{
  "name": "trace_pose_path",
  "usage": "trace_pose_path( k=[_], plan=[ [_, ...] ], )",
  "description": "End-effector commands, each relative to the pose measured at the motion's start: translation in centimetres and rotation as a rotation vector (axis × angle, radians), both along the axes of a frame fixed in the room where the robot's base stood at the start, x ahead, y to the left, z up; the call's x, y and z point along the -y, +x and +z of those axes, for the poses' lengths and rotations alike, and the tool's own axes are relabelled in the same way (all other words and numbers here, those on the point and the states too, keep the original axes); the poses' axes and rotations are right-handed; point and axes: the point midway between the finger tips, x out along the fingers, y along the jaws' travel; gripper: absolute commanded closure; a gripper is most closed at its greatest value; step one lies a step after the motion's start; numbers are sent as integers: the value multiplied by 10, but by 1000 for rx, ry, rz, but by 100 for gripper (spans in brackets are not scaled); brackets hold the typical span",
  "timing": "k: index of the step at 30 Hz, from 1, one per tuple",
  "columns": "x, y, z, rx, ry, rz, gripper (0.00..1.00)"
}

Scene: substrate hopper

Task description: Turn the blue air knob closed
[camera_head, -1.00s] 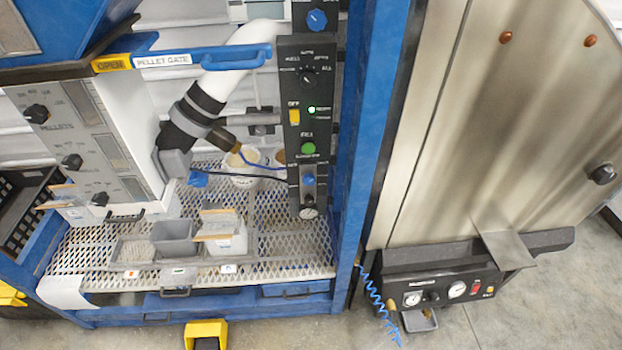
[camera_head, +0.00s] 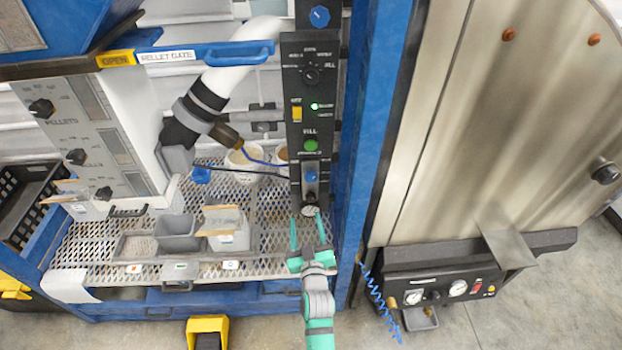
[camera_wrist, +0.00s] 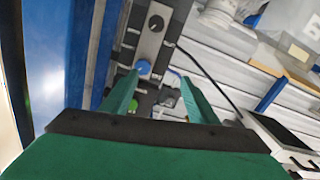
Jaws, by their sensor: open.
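A small blue knob (camera_head: 311,176) sits on the grey plate low on the black control panel, just above a round gauge (camera_head: 309,210). In the wrist view the blue knob (camera_wrist: 143,66) lies between the lines of my two fingers, closer to the left one. The gauge (camera_wrist: 156,23) shows beyond it. My gripper (camera_head: 306,217) is open and empty, with its green fingers below the knob in the head view, over the gauge area. In the wrist view my gripper (camera_wrist: 158,80) appears short of the knob, not visibly touching it. The knob's label is too small to read.
Another blue knob (camera_head: 319,16) sits high on the panel. A black dial (camera_head: 311,73), yellow switch (camera_head: 297,113) and green button (camera_head: 311,145) are between. A blue post (camera_head: 375,150) stands close at right. A dark cable (camera_head: 262,172) runs left from the panel.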

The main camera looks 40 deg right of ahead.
Motion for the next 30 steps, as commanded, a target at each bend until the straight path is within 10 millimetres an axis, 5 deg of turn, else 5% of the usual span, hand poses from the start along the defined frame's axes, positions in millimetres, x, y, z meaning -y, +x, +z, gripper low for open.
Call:
trace_pose_path(
  k=[6, 14, 30],
  plan=[
    [46, 28, 26, 21, -6, -40, 46],
    [61, 44, 32, 26, -7, -47, 46],
    [103, 113, 32, 26, -5, -45, 46]
  ],
)
